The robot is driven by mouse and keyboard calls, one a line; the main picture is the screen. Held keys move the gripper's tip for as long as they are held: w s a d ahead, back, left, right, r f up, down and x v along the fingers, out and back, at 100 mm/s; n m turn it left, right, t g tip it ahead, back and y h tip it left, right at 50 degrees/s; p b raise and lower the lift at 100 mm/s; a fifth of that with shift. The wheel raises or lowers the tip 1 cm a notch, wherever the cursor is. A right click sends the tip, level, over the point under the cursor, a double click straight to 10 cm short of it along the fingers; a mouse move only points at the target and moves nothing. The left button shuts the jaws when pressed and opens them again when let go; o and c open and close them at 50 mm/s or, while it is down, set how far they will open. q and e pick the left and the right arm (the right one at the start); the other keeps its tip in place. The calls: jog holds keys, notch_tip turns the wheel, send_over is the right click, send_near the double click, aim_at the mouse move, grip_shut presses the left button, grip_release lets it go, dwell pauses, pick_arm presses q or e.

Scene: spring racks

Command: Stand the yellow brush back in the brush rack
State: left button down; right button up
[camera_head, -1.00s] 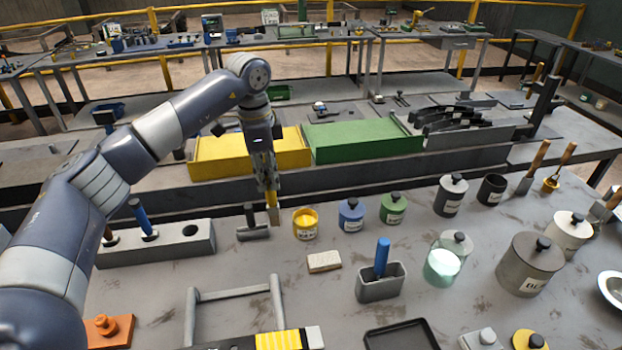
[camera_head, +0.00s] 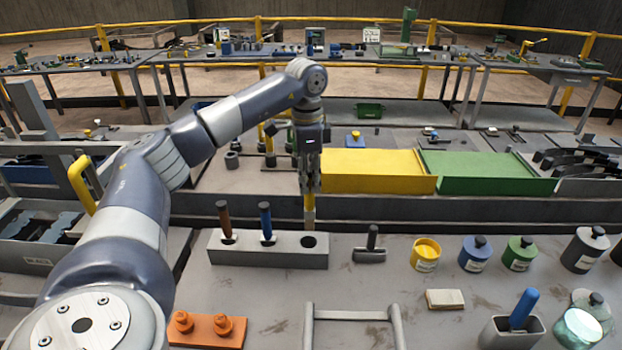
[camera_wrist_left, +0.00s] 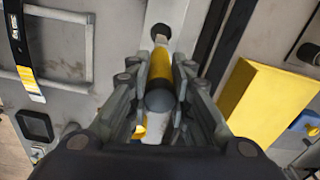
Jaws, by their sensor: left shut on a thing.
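The yellow brush (camera_head: 309,207) hangs upright in my left gripper (camera_head: 309,186), which is shut on it. In the left wrist view the brush's yellow handle (camera_wrist_left: 160,68) lies between the fingers (camera_wrist_left: 160,85), and its far end points near a dark hole. The brush rack (camera_head: 225,249) is a grey block on the bench. A dark red-handled brush (camera_head: 224,220) and a blue-handled brush (camera_head: 266,220) stand in it. The right-hand hole (camera_head: 308,241) is empty, and the brush shows just above it, apart from it. My right gripper is out of view.
A yellow pot (camera_head: 425,254) stands farther right. An orange block (camera_head: 207,330) and a grey frame (camera_head: 352,314) are in front. A yellow bin (camera_head: 378,171) lies behind.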

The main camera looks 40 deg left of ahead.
pick_arm(q)
jog(key=shift+a, duration=0.15)
jog(key=shift+s+f, duration=0.1)
jog(key=shift+f, duration=0.1)
notch_tip(320, 180, down, 2)
jog(key=shift+b, duration=0.45)
jog(key=shift+f+b, duration=0.4)
jog(key=shift+f, duration=0.6)
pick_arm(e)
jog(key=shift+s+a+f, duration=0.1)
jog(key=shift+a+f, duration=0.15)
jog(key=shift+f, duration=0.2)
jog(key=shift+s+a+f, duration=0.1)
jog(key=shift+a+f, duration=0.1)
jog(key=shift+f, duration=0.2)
